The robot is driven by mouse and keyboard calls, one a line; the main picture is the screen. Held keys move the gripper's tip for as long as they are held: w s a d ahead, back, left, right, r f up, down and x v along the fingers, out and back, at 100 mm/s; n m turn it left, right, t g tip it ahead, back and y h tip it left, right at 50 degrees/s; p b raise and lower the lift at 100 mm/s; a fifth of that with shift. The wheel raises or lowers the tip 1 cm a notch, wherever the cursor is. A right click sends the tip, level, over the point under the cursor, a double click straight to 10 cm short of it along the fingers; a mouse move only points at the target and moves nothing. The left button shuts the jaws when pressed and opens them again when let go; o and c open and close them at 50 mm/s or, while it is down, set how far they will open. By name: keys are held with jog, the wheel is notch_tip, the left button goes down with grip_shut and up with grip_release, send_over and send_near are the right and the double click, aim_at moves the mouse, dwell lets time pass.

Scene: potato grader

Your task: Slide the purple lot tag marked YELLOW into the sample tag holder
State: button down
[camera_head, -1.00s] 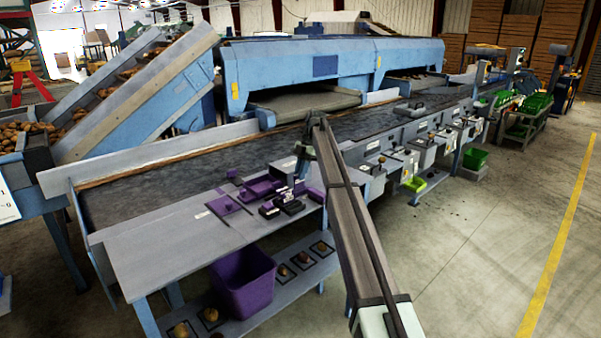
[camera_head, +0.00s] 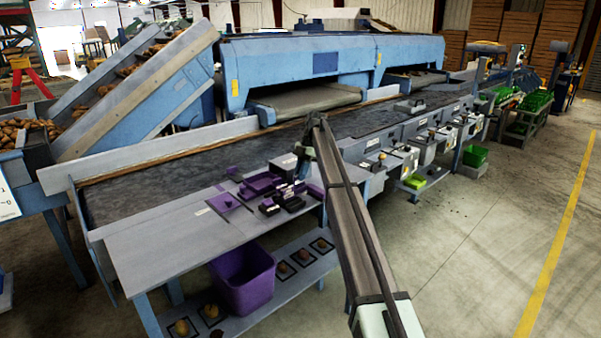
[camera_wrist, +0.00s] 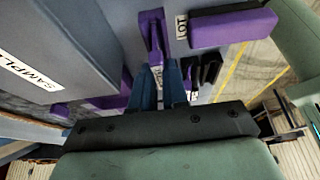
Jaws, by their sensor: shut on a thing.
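My gripper (camera_wrist: 159,88) has its blue fingers closed around a narrow purple piece (camera_wrist: 153,35), which looks like a lot tag. Its lettering is not readable, so I cannot tell whether it is marked YELLOW. In the head view my gripper (camera_head: 303,165) hangs low over the bench end, beside small purple and black items. A grey box with a SAMPLE label (camera_wrist: 28,70) is at the left of the wrist view. I cannot make out the tag slot itself. A purple block labelled LOT (camera_wrist: 232,28) lies right of the fingers.
Black pieces (camera_wrist: 207,72) stand close to the right of the fingers. A purple tray (camera_head: 262,184) and purple plate (camera_head: 223,203) lie on the grey bench (camera_head: 165,250). A purple bin (camera_head: 243,278) stands below. The bench's left part is clear.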

jog(key=shift+f, duration=0.55)
dwell(0.4)
jog(key=c, duration=1.1)
grip_release()
jog(key=shift+o, duration=0.6)
jog(key=shift+o, duration=1.2)
jog(key=shift+r, duration=0.1)
jog(key=shift+r, duration=3.4)
